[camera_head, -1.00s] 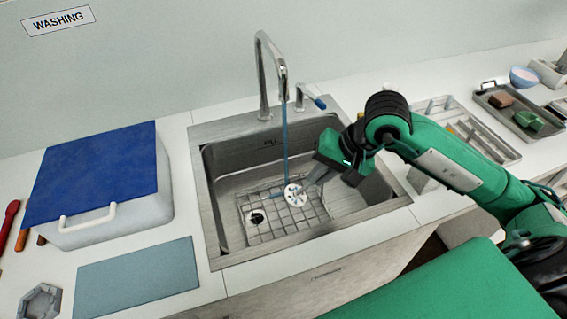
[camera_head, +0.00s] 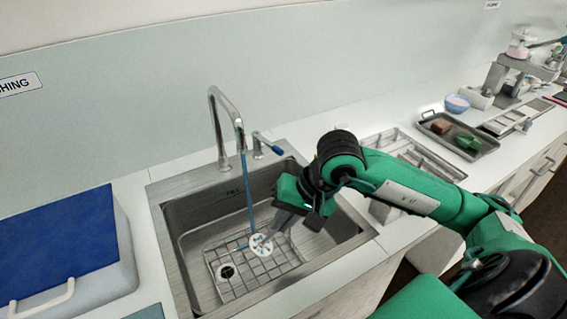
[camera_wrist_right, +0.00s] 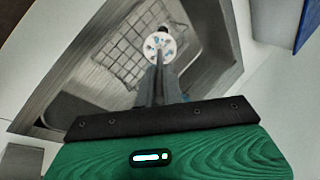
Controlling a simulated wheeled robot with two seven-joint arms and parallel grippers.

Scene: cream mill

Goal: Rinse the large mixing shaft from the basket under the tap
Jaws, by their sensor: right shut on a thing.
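The large mixing shaft shows mainly as a round white disc with holes (camera_head: 261,244), low over the wire rack in the sink. My right gripper (camera_head: 283,220) is shut on it, with the fingers pointing down into the sink. In the right wrist view the disc (camera_wrist_right: 158,45) sits just beyond the fingertips (camera_wrist_right: 158,72); the fingers hide most of the shaft. The tap (camera_head: 222,135) is running, and its thin blue stream (camera_head: 247,190) comes down at the disc. My left gripper is not in view.
The steel sink (camera_head: 172,262) has a wire rack (camera_head: 235,285) and a drain on its floor. A white box with a blue lid (camera_head: 60,240) stands left. To the right are a divided steel tray (camera_head: 425,160) and a tray (camera_head: 487,143) with brown and green blocks.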

